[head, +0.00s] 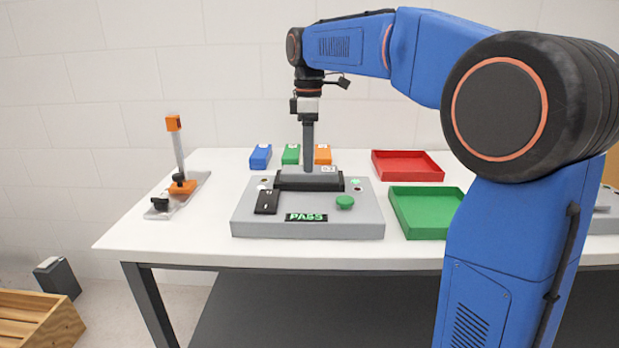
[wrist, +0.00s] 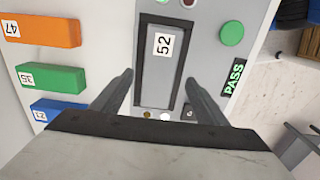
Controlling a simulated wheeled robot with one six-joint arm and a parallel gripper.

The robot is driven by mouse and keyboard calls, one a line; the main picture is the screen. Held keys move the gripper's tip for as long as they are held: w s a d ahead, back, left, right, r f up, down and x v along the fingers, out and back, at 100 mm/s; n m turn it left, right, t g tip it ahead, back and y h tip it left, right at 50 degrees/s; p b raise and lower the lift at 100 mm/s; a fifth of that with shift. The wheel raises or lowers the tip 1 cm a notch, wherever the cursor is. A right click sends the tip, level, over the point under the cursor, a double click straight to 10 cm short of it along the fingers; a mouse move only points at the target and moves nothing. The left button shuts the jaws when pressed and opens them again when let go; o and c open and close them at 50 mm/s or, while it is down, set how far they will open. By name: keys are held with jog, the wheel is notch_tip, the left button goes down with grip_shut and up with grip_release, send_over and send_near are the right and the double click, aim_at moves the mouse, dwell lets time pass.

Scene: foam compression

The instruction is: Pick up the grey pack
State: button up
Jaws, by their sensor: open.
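The grey pack (head: 296,171), labelled 52, lies in a black-edged recess on top of a grey test station (head: 330,228). It also shows in the wrist view (wrist: 157,85), with its label facing up. My gripper (head: 308,168) points straight down over the pack. In the wrist view my gripper (wrist: 161,76) is open, with one finger on each side of the pack and a visible gap to it. The near end of the pack is close to the gripper body. I cannot tell how far the fingertips are above the station.
The station has a lit PASS display (head: 306,217) and a green button (head: 345,202). Blue (head: 260,157), green (head: 291,154) and orange (head: 323,154) packs lie behind it. A red tray (head: 407,178) and a green tray (head: 398,223) are right. An orange-topped stand (head: 178,160) is left.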

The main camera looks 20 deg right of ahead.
aim_at(309, 177)
jog(key=shift+d+f, duration=0.1)
jog(key=shift+f, duration=1.55)
jog(key=c, duration=1.2)
